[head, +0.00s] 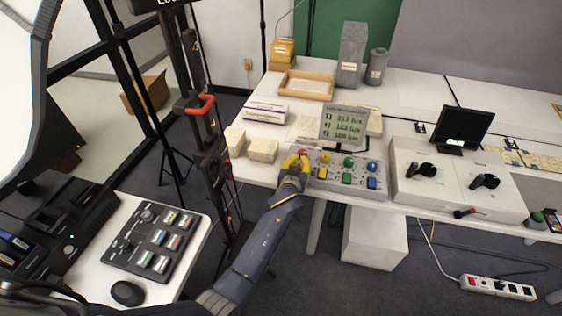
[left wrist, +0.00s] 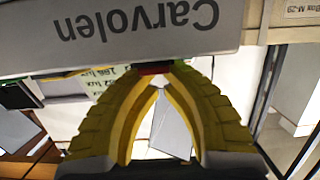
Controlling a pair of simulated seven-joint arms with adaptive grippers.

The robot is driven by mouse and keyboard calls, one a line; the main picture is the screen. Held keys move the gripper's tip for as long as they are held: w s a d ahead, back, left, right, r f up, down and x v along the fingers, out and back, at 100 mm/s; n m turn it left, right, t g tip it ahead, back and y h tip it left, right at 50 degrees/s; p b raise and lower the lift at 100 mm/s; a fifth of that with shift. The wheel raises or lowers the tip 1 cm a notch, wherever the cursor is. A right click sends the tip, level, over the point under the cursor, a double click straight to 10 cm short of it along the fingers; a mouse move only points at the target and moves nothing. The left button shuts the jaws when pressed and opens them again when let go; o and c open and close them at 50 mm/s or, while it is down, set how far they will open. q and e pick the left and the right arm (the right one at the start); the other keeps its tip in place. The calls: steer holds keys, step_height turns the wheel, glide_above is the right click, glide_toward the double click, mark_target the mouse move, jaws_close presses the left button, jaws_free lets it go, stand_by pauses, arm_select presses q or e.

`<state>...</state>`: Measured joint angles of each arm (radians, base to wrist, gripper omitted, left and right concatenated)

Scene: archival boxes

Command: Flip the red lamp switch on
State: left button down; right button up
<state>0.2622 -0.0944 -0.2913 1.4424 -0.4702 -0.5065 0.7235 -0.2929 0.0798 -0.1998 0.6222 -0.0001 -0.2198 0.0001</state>
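A grey control panel (head: 334,182) stands at the table's front edge with yellow, green and blue round parts above switches of matching colour. A red part (head: 303,153) shows at its left end, just beyond my left gripper (head: 296,162). The gripper covers the spot below it, so the red switch is not clearly visible in the head view. In the left wrist view the yellow fingers (left wrist: 163,82) curve together and their tips meet. A red piece (left wrist: 153,70) shows right at the tips; whether they touch it is unclear. My right gripper is out of view.
A display with lux readings (head: 343,125) stands behind the panel. Cream boxes (head: 263,150) sit just left of it. A white console (head: 455,183) with black handles stands to the right. A wooden tray (head: 306,86) lies farther back.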

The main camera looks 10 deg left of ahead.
arm_select(q)
steer(key=shift+d, duration=0.1)
steer(key=shift+r, duration=0.2)
steer(key=shift+w+r, duration=0.1)
steer(key=shift+r, duration=0.25)
steer(key=r, duration=0.2)
steer(key=shift+w+r, duration=0.2)
steer(key=shift+r, duration=0.2)
steer(key=r+v, duration=0.2)
steer(key=v, duration=0.8)
steer(key=shift+w, duration=0.25)
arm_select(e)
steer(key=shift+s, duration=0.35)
arm_select(q)
steer(key=shift+f, duration=0.1)
